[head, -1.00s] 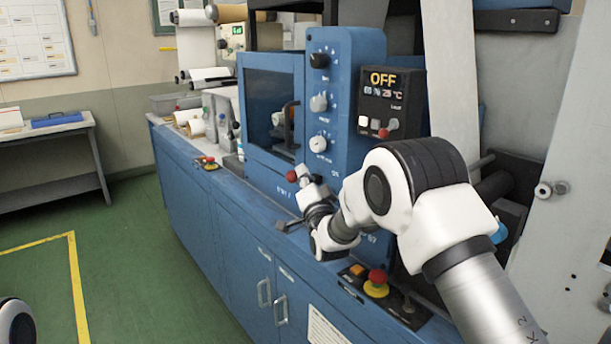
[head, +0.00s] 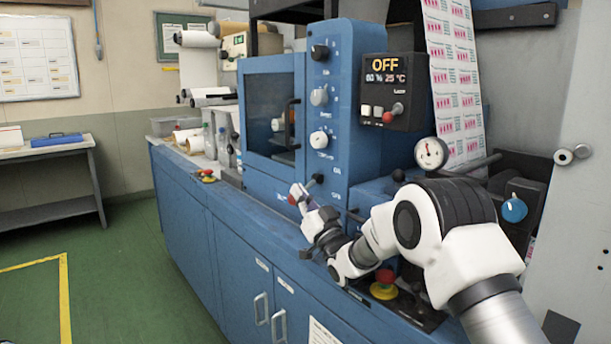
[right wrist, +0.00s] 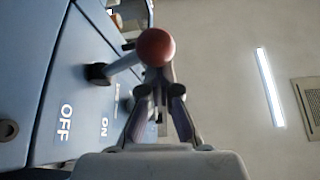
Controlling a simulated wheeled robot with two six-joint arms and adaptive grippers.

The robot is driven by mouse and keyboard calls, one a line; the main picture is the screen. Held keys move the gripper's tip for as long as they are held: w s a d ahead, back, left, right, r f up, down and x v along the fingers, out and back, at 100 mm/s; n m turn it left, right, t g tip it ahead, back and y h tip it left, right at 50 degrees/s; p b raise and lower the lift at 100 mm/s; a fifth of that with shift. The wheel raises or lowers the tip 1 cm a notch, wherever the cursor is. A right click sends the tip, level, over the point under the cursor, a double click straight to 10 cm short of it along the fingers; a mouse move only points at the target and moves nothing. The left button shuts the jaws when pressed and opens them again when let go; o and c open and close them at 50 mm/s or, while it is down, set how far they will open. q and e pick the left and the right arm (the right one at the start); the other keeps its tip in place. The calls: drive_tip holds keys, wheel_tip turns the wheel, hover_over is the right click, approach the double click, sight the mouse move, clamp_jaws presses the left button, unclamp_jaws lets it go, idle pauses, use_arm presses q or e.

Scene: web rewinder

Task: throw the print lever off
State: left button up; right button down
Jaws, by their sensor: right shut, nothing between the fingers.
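The print lever has a red ball knob (head: 292,200) and a dark base on the blue front of the machine. In the right wrist view the knob (right wrist: 155,47) stands out from the panel, with ON and OFF marked beside the base. I cannot tell which mark it points to. My right gripper (head: 303,193) is shut and empty, right at the knob. In the right wrist view its fingertips (right wrist: 159,90) meet just below the knob; whether they touch it I cannot tell. My left gripper is not in view.
A dark display (head: 385,75) reads OFF and has a small red-knobbed switch (head: 388,117). A red emergency button (head: 385,276) sits below my right arm. A printed web (head: 452,75) runs behind a gauge (head: 431,153). The green floor at left is clear.

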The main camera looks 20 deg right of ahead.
drive_tip(key=shift+f, duration=0.2)
idle(0.5)
wheel_tip(320, 180, up, 10)
idle(0.4)
drive_tip(key=shift+s, duration=0.1)
